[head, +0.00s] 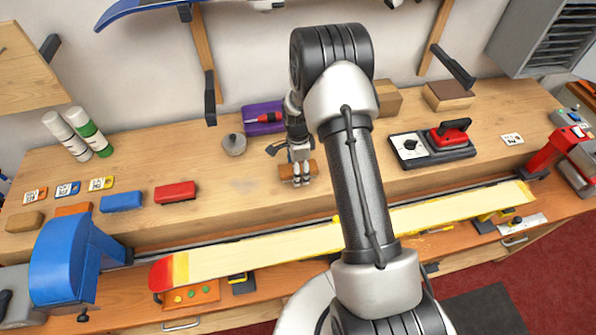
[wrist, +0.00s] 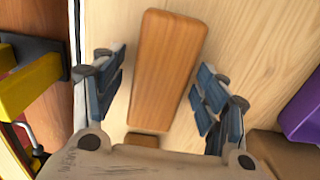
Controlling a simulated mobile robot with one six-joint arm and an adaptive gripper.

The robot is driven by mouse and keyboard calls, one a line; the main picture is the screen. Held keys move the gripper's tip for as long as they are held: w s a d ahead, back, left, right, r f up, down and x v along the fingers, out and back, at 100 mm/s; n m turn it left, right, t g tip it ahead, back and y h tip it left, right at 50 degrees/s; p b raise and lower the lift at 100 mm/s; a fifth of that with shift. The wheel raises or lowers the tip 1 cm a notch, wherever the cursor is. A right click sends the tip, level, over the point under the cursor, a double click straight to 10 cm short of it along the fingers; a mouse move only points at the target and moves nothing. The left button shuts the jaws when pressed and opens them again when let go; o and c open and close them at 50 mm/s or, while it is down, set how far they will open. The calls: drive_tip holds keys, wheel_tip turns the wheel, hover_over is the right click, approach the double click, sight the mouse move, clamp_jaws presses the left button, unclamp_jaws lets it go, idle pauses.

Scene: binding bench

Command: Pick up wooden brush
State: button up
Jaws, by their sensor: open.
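The wooden brush (wrist: 167,65) is an orange-brown block with rounded corners, lying on the pale wood bench in the wrist view. In the head view, the brush (head: 313,169) shows only in part beneath my gripper (head: 300,178). In the wrist view my gripper (wrist: 162,88) is open, with one finger on each side of the brush. Gaps show between the brush and both fingers. A small brown piece (wrist: 141,140) shows below the brush near my gripper's palm; I cannot tell whether it belongs to the brush.
A purple case (head: 262,113) and a grey round pot (head: 234,144) stand nearby. A yellow ski (head: 270,247) with a red tip lies along the front. A red block (head: 175,192) is to the left, a black-and-red device (head: 432,145) to the right.

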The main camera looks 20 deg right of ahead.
drive_tip(key=shift+r, duration=0.1)
drive_tip(key=shift+c, duration=0.4)
drive_tip(key=c, duration=1.1)
drive_tip(key=shift+r, duration=0.1)
drive_tip(key=shift+c, duration=0.2)
wheel_tip(320, 180, up, 20)
drive_tip(key=p, duration=0.2)
drive_tip(key=o, duration=0.6)
drive_tip(key=shift+c, duration=0.2)
drive_tip(key=c, duration=0.4)
drive_tip(key=shift+o, duration=0.2)
